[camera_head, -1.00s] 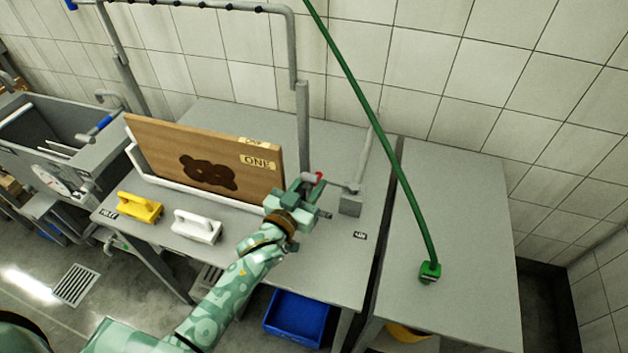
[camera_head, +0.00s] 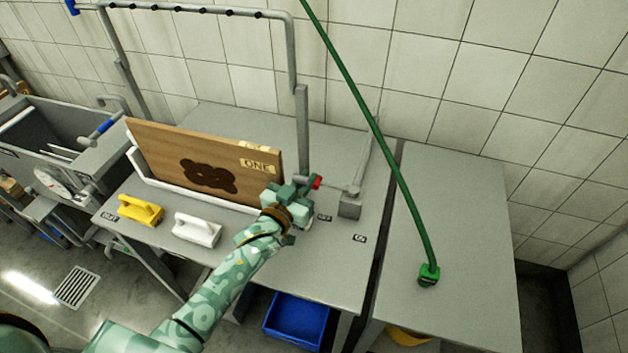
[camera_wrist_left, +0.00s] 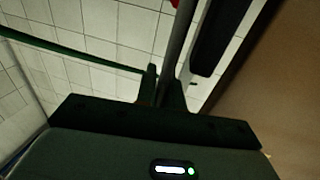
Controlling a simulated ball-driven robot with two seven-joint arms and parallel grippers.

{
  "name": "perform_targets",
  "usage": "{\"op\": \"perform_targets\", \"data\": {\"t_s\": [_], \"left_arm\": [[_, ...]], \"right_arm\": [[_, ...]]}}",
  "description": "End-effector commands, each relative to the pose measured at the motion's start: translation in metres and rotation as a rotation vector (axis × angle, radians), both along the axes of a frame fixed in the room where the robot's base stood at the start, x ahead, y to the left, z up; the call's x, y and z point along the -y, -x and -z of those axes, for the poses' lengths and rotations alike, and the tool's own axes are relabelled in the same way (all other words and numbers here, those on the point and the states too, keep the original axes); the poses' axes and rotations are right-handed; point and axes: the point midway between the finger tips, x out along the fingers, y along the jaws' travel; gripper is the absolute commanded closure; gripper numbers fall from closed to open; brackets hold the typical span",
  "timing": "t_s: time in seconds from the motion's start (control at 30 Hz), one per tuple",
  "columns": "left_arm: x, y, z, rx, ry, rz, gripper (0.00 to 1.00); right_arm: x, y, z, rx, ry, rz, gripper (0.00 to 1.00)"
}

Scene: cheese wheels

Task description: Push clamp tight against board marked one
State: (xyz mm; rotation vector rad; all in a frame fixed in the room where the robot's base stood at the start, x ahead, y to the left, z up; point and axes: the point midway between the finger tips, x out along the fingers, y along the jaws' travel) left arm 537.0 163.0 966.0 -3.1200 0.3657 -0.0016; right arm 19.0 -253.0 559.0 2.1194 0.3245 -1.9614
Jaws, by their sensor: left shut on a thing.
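The brown board marked ONE (camera_head: 215,172) stands upright in a white holder (camera_head: 165,183) on the grey table, with a dark bear-shaped mark on its face. My left gripper (camera_head: 300,190) is at the board's right end, shut on the clamp (camera_head: 317,183), whose red part shows beside the fingers. In the left wrist view my fingers (camera_wrist_left: 163,88) close around a grey bar of the clamp (camera_wrist_left: 178,50), and the brown board (camera_wrist_left: 275,60) is close at the right. The gripper hides whether the clamp touches the board. My right gripper is not in view.
A grey block (camera_head: 349,209) with a thin rod stands right of my gripper. Yellow (camera_head: 140,211) and white (camera_head: 196,230) handled tools lie in front of the board. A green hose (camera_head: 380,140) hangs over the right table. A metal frame (camera_head: 302,120) rises behind.

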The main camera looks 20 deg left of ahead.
Motion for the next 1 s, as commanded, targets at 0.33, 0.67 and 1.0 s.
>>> {"op": "perform_targets", "data": {"t_s": [0.33,0.67,1.0], "left_arm": [[-0.016,-0.001,0.000,-0.002,-0.005,-0.005,1.00],[-0.015,0.000,0.000,-0.002,-0.004,-0.004,0.68],[-0.024,0.040,0.000,-0.004,-0.004,-0.004,0.68]], "right_arm": [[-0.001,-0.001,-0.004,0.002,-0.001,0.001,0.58],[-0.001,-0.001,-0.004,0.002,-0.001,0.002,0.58],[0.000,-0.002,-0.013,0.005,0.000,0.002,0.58]]}}
